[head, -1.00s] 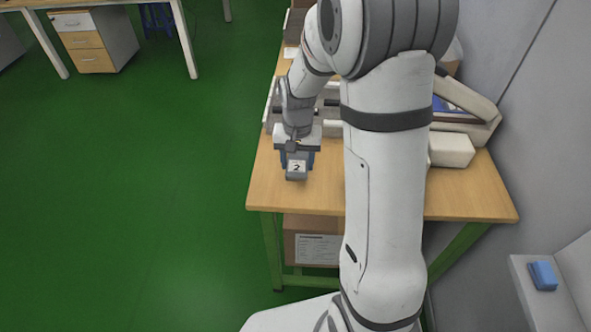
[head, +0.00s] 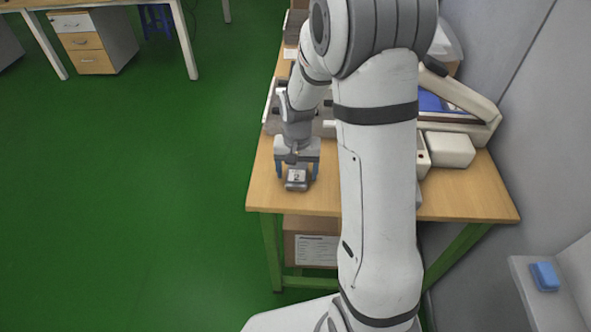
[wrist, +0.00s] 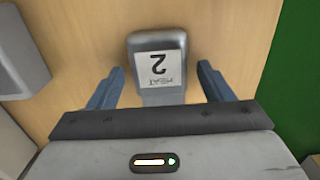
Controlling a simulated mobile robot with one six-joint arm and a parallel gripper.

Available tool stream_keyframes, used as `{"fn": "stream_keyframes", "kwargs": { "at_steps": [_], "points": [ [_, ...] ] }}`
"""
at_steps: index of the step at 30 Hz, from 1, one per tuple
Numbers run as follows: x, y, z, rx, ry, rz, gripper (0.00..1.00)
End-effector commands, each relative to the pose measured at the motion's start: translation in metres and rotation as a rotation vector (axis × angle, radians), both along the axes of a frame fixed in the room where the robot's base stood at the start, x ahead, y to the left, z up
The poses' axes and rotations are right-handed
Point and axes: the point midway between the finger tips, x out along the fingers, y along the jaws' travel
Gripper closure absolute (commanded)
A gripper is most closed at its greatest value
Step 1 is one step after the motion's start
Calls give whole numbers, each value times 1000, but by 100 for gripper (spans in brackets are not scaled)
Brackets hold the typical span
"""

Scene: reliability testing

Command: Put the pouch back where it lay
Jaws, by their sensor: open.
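A grey, rounded piece with a white label marked "2" (head: 296,178) lies on the wooden table near its front left corner; I take it to be the pouch. It also shows in the wrist view (wrist: 172,97), between the two blue fingers and apart from both. My gripper (head: 297,173) points down over it, open and holding nothing. In the wrist view my gripper (wrist: 161,68) has a clear gap on each side of the piece.
The wooden table (head: 465,200) has bare room at its front. White and grey equipment (head: 450,149) stands behind. A grey block (wrist: 22,55) lies to the left in the wrist view. A blue item (head: 544,277) sits on a ledge at lower right.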

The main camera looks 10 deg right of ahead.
Motion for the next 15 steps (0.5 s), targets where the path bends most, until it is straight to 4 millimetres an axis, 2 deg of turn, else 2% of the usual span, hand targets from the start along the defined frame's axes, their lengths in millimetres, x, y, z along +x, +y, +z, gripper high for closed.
{"fn": "stream_keyframes", "kwargs": {
  "at_steps": [4, 8, 15],
  "points": [
    [0, 0, 2, 0, 0, 0, 26],
    [1, 0, 13, 0, -4, 1, 26],
    [3, 0, 64, 0, -6, 1, 26]
  ]
}}
